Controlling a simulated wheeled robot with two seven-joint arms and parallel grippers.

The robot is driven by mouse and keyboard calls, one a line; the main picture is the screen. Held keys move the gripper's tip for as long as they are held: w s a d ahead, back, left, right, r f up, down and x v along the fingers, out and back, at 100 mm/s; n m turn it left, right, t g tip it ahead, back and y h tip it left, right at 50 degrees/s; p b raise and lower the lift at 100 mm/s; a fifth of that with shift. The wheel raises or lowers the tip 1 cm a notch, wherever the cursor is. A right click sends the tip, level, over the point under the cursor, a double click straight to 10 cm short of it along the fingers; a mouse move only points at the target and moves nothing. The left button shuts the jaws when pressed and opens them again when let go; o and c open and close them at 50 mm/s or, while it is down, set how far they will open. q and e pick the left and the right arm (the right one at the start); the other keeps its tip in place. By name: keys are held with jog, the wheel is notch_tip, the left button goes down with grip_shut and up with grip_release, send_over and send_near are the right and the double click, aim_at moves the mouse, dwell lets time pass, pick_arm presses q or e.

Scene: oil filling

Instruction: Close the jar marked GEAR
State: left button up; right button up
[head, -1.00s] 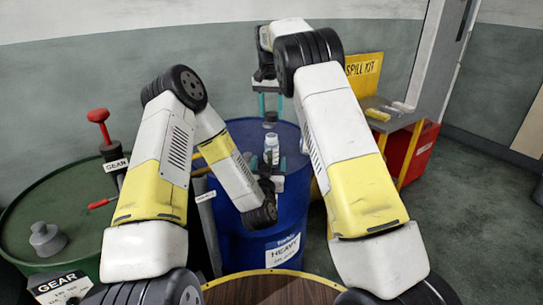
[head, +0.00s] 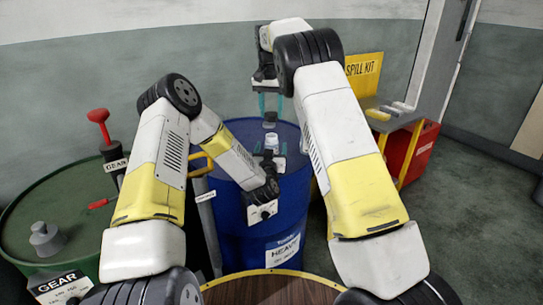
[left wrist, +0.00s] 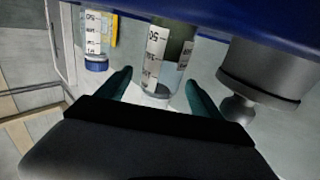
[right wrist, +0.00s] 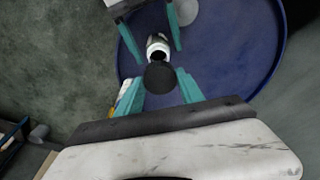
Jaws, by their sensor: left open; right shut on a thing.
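A clear, open jar (head: 271,141) stands upright on the blue drum. In the left wrist view, which looks upside down, the jar (left wrist: 165,62) has scale marks and dark greenish oil low inside. Its name label is not readable. My left gripper (left wrist: 160,90) is open, with a finger on each side of the jar. My right gripper (head: 270,104) points down and is shut on a dark round lid (head: 269,121), held a little above the jar. In the right wrist view the lid (right wrist: 160,77) appears just in front of the open mouth of the jar (right wrist: 158,44).
The blue drum (head: 232,215) is marked HEAVY. A grey fitting (left wrist: 265,75) and a blue-capped jar (left wrist: 96,40) show in the left wrist view. The green GEAR drum (head: 20,225) with a red-handled pump (head: 99,116) stands left. A spill kit stand (head: 365,68) is behind right.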

pick_arm(q)
jog(key=shift+w+d, duration=0.1)
jog(key=shift+w, duration=1.05)
grip_shut()
pick_arm(e)
send_over(272, 135)
jog(key=shift+s+a+f, duration=0.1)
jog(key=shift+s+f, duration=0.1)
jog(key=shift+f, duration=1.05)
jog(key=shift+s+a+f, duration=0.1)
jog(key=shift+s+f, duration=0.1)
jog(key=shift+f, duration=1.05)
